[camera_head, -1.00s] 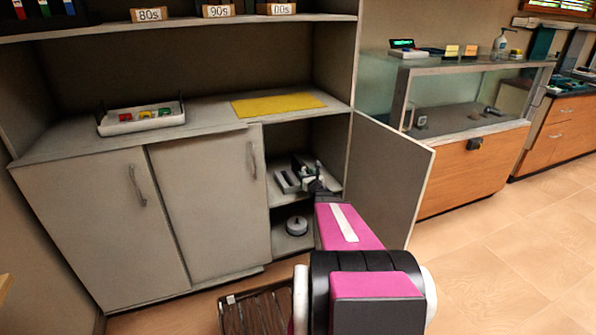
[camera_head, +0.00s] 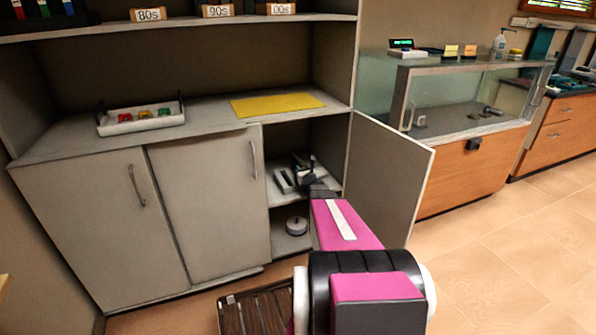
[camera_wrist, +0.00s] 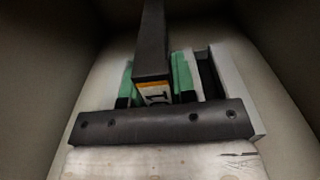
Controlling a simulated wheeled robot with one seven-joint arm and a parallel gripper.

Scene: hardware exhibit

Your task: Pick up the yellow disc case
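In the wrist view, a small yellow-edged piece with a white label and dark marking (camera_wrist: 156,92), apparently the yellow disc case, shows between green pieces (camera_wrist: 183,76). My gripper (camera_wrist: 155,92) is right at it: a dark bar comes down from the top, and a wide dark bar with screws crosses below. Most of the case is hidden, and I cannot tell whether the gripper is closed on it. In the head view, my gripper (camera_head: 302,168) is inside the open cabinet, over a light holder (camera_head: 284,181) on the upper shelf.
The open cabinet door (camera_head: 388,180) stands just right of my arm. A round grey object (camera_head: 296,226) sits on the lower shelf. A yellow mat (camera_head: 277,105) and a white tray (camera_head: 118,126) with small coloured pieces lie on the countertop. A slatted crate (camera_head: 256,310) stands on the floor.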

